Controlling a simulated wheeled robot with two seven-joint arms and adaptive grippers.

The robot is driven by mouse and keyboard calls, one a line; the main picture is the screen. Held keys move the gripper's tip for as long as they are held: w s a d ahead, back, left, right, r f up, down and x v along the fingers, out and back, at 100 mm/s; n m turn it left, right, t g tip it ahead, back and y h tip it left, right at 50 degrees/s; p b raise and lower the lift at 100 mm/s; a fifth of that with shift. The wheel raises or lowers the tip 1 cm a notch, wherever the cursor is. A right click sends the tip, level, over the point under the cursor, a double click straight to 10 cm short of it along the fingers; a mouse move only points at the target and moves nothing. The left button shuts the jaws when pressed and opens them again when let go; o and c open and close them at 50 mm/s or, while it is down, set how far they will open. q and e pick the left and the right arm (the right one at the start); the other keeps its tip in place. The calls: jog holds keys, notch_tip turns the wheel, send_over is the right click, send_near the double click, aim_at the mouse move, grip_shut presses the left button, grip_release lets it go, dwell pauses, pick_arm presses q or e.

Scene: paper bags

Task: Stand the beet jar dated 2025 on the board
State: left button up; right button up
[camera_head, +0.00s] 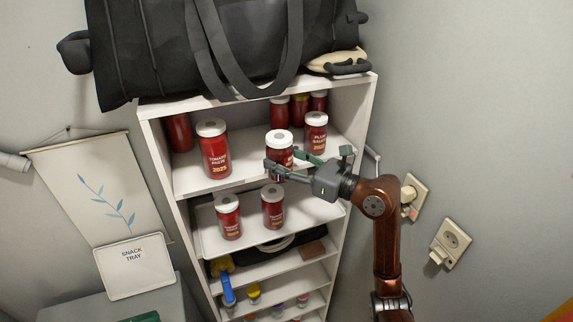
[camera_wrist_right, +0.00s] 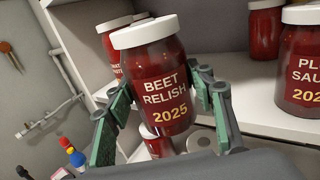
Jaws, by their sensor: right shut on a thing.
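The beet relish jar (camera_wrist_right: 160,75), red with a white lid and a label dated 2025, is between the green-padded fingers of my right gripper (camera_wrist_right: 165,115). In the head view this jar (camera_head: 280,150) is at the front of the upper shelf, and my right gripper (camera_head: 291,166) is shut on it from the right. I cannot tell whether its base touches anything. A white board-like surface (camera_head: 212,243) sticks out one level below, with two red jars (camera_head: 229,218) (camera_head: 273,208) standing on it. Their labels are too small to read surely. My left gripper is not in view.
A tomato jar dated 2025 (camera_head: 214,150) and a plum sauce jar (camera_head: 315,133) flank the held jar on the upper shelf (camera_head: 190,184). Several jars stand behind. A black bag (camera_head: 150,60) lies on top. A "snack tray" panel (camera_head: 137,268) leans at the left.

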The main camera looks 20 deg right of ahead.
jog(key=shift+w+a+f+b, duration=0.1)
jog(key=shift+w+b, duration=0.15)
jog(key=shift+w, duration=2.15)
jog(key=shift+w+a+f+b, duration=0.1)
jog(key=shift+w+b, duration=0.15)
jog(key=shift+w, duration=2.15)
jog(key=shift+f+b, duration=0.45)
jog(key=shift+f, duration=0.2)
jog(key=o, duration=0.6)
jog(key=shift+o, duration=0.8)
jog(key=shift+f, duration=0.1)
jog(key=o, duration=0.6)
jog(key=shift+c, duration=0.2)
jog(key=shift+f, duration=0.1)
